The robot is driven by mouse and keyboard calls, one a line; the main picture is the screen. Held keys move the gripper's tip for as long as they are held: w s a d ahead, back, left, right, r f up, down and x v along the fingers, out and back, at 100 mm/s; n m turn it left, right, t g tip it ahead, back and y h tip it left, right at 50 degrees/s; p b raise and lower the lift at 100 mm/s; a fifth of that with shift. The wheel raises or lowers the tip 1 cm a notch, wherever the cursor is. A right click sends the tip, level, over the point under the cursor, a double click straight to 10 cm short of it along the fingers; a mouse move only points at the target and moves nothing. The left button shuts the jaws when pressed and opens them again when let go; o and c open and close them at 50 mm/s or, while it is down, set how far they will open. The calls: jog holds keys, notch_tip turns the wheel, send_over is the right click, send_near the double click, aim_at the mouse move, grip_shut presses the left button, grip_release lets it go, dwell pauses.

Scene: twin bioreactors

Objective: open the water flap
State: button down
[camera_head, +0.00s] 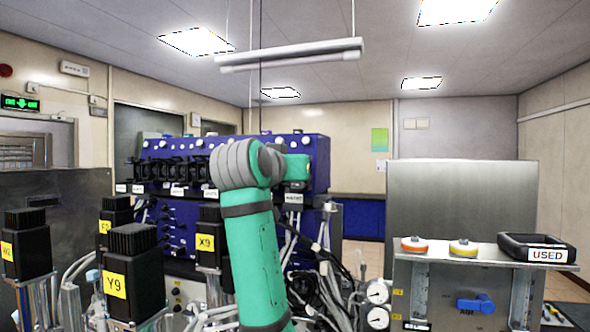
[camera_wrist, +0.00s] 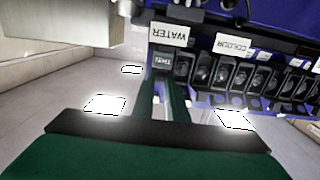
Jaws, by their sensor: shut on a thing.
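In the wrist view, which is upside down, the two green fingers of my gripper (camera_wrist: 163,78) reach up to a dark flap piece under the WATER label (camera_wrist: 168,33). My gripper is shut on this water flap (camera_wrist: 164,58), with one finger on each side. How far the flap is tilted is hard to tell. In the head view, my green arm reaches to the right end of the blue panel (camera_head: 318,160). A small white label (camera_head: 293,198) shows below the wrist there. My fingertips and the flap are hidden in this view.
In the wrist view, the COLOUR label (camera_wrist: 233,46) and a row of black flaps (camera_wrist: 262,80) lie beside the water flap. In the head view, black motor units (camera_head: 133,275) stand front left. A steel cabinet (camera_head: 462,200) with a USED tray (camera_head: 537,246) stands right.

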jog(key=r+g, duration=0.1)
jog(key=g+y, duration=0.1)
jog(key=g, duration=0.1)
jog(key=shift+r+g, duration=0.3)
jog(key=shift+r, duration=0.05)
jog(key=shift+r+g+y, duration=0.4)
jog(key=shift+g, duration=0.8)
jog(key=shift+w+r+g, duration=0.1)
jog(key=shift+g, duration=0.4)
jog(key=c, duration=1.8)
grip_release()
jog(key=shift+w, duration=0.1)
jog(key=shift+o, duration=0.2)
